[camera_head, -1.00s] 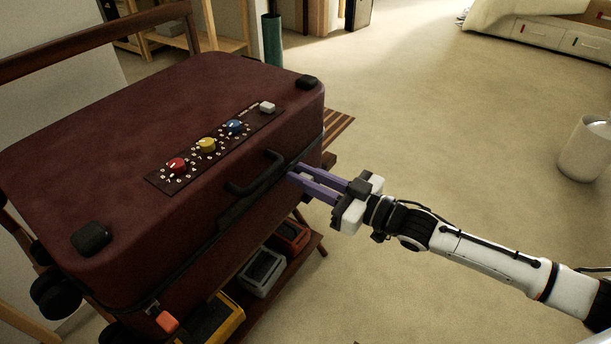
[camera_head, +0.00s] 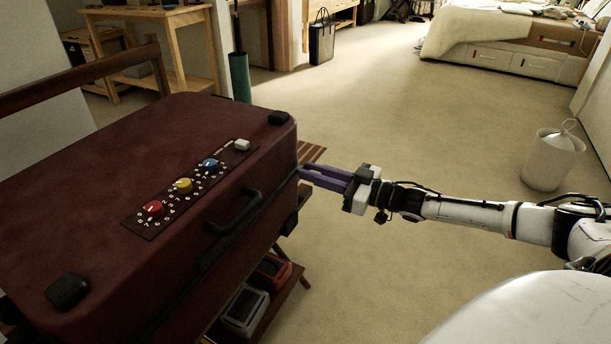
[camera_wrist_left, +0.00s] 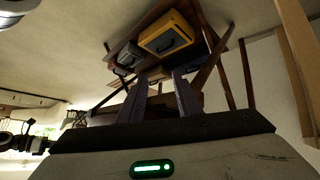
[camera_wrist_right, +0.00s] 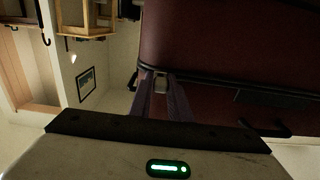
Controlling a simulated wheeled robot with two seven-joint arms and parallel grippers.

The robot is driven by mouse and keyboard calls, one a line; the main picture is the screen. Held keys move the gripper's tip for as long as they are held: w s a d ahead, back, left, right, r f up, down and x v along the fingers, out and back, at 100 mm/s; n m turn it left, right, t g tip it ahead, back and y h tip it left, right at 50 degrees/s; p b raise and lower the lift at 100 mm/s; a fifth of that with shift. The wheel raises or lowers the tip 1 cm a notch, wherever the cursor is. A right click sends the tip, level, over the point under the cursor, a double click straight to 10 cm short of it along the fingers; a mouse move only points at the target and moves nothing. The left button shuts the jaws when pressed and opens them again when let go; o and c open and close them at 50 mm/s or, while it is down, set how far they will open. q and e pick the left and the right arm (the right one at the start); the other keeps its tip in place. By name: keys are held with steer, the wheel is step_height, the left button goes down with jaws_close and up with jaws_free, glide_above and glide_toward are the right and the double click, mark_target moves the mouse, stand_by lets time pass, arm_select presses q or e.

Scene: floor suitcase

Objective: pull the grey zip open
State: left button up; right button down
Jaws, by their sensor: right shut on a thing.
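The dark red suitcase (camera_head: 90,165) lies flat on a wooden rack, its seam running around the side. My right gripper (camera_head: 303,173) is at the suitcase's far right corner, level with the seam. In the right wrist view its purple fingers (camera_wrist_right: 159,80) are shut on the small grey zip pull (camera_wrist_right: 160,86) at the seam. In the head view the fingertips and suitcase corner hide the pull. My left gripper is not in the head view. In the left wrist view its fingers (camera_wrist_left: 161,80) stand apart with nothing between them, low down, facing the rack's lower shelf.
A black handle (camera_head: 234,212) sticks out of the suitcase's near side. Grey and orange boxes (camera_head: 243,310) sit on the shelf below; a yellow box (camera_wrist_left: 172,34) shows in the left wrist view. A white bin (camera_head: 548,160) stands far right. The floor between is clear.

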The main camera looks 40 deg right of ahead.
steer(key=c, duration=1.7)
jaws_free()
steer(key=shift+d, duration=0.45)
arm_select(q)
steer(key=shift+d, duration=0.1)
arm_select(e)
steer(key=shift+a, duration=0.15)
